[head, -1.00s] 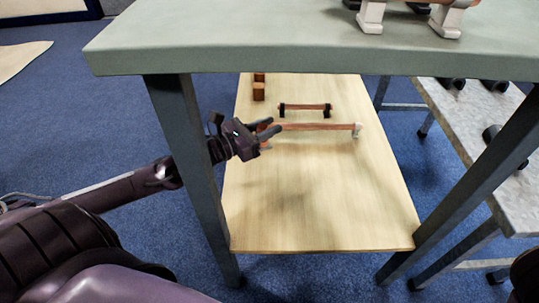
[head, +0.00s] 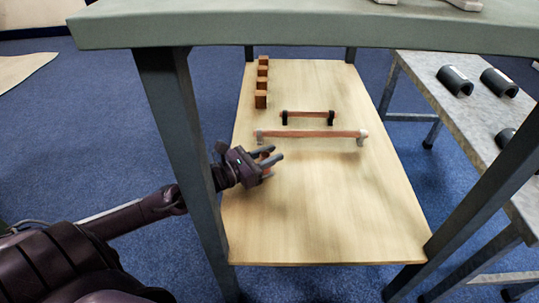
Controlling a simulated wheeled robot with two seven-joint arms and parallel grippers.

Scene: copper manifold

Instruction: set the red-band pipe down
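A long copper pipe (head: 310,134) with pale grey end pieces lies across the wooden lower shelf (head: 330,215). A shorter copper pipe (head: 308,114) with black end pieces lies behind it, roughly parallel. I cannot make out a red band on either pipe. My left gripper (head: 275,159) is low over the left part of the shelf, in front of the long pipe's left end and apart from it. Its fingers are spread, with small reddish patches between them, and no pipe shows in it. My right gripper is out of view.
The green-grey tabletop (head: 300,27) overhangs the shelf, and its left front leg (head: 185,140) stands close to my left arm. Several copper-brown blocks (head: 261,99) line the shelf's back left. A grey side table (head: 470,110) holds dark half-round pieces. The shelf's front is clear.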

